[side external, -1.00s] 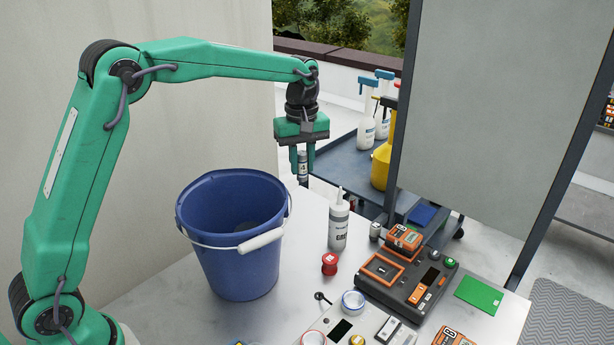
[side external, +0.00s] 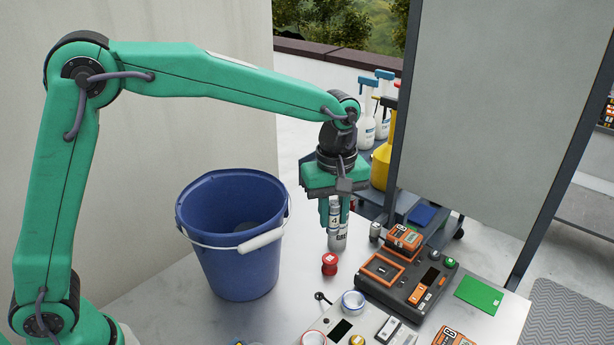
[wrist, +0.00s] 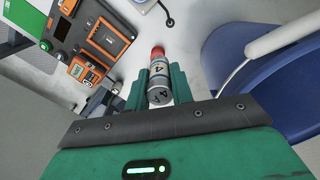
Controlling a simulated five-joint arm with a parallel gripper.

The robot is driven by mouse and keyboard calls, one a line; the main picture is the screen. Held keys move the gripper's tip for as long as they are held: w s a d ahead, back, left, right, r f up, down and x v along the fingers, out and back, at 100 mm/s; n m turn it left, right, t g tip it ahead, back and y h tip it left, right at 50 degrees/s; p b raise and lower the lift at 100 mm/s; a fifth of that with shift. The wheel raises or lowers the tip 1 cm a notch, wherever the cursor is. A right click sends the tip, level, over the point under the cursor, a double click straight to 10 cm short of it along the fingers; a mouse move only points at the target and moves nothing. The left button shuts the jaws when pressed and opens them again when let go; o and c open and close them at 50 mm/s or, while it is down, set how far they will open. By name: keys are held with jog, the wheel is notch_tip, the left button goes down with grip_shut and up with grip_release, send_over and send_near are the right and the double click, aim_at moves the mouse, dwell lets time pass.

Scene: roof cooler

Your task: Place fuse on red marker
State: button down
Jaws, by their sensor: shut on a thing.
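My gripper (side external: 335,212) is shut on the fuse (side external: 335,222), a small grey cylinder with a pale band marked 4. In the wrist view the fuse (wrist: 160,92) sits between the two green fingers. A red patch (wrist: 158,52) shows just beyond the fuse in the wrist view. No other red marker can be made out.
A blue bucket (side external: 235,265) stands to the left.

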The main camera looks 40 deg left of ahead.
jog(key=s+d, duration=0.5)
send_over(330, 258)
notch_tip(330, 258, down, 8)
dwell(0.4)
jog(key=shift+f, duration=0.1)
jog(key=shift+f, duration=1.9)
jog(key=shift+f, duration=0.1)
jog(key=c, duration=1.2)
grip_release()
